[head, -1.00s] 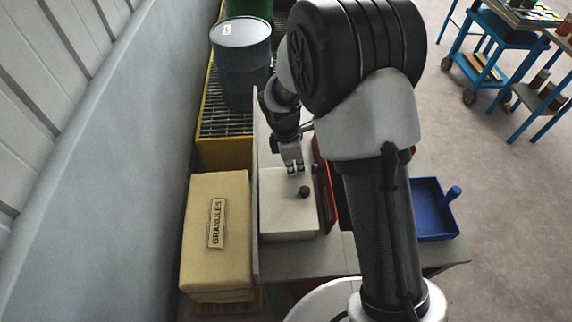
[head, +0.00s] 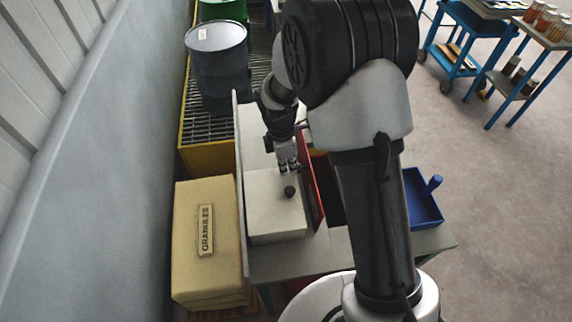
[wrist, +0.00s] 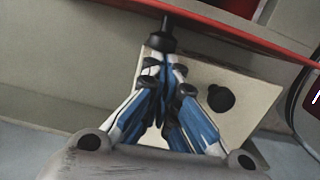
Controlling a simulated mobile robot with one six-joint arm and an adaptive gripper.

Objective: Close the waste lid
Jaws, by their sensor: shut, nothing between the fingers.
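The red waste lid (head: 311,192) stands raised, close to upright, beside a dark opening (head: 330,195) that my arm partly covers. In the wrist view the red lid (wrist: 235,32) crosses the top as a thin edge, with a black knob (wrist: 160,38) on a short stem on its near side. My gripper (head: 288,170) is shut and empty, on the left side of the lid and above the cream box. In the wrist view the fingertips (wrist: 164,66) are just below the lid's knob; I cannot tell whether they touch it.
The cream box (head: 275,220) with its own black knob (head: 290,192) stands left of the lid. A blue tray (head: 422,205) lies on the bench at right. A granules sack (head: 207,265) and blue drum (head: 217,70) stand along the wall. Open floor lies at right.

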